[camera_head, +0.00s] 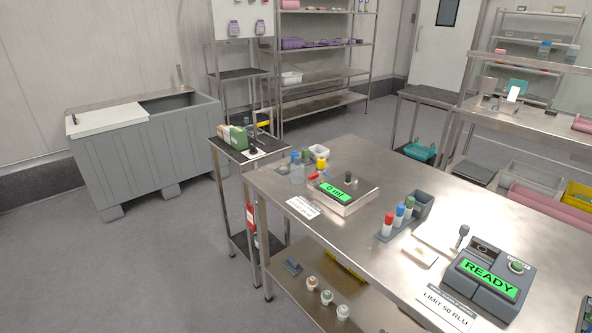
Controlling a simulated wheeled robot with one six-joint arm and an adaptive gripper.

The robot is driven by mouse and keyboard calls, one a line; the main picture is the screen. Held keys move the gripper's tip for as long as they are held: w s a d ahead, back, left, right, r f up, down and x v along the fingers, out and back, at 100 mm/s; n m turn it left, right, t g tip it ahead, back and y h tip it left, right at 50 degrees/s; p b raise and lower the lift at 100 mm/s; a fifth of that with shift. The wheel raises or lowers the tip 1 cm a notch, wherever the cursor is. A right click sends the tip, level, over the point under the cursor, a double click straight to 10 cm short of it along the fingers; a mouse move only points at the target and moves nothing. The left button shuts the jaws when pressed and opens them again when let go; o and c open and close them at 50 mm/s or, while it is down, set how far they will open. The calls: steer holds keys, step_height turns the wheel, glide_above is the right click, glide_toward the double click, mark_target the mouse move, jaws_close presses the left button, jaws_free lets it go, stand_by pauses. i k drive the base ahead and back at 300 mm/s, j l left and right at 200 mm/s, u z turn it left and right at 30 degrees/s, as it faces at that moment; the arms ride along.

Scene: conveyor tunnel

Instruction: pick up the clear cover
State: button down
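I cannot make out a clear cover for certain. A low metal device with a green display reading "0 ml" (335,193) sits on the steel table (385,165). A small dark knob (348,177) stands on its top; whether a clear cover lies under the knob, I cannot tell. My gripper is not in view.
A dark tester reading "READY" (488,280) stands at the table's right. A rack of capped tubes (392,226) stands mid-table. A small side stand (232,150) adjoins the far left corner. A grey tub (150,150) is further left, with open floor in front.

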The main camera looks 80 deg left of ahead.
mark_target(297, 168)
steer(key=j+u, duration=0.1)
steer(key=u, duration=2.05)
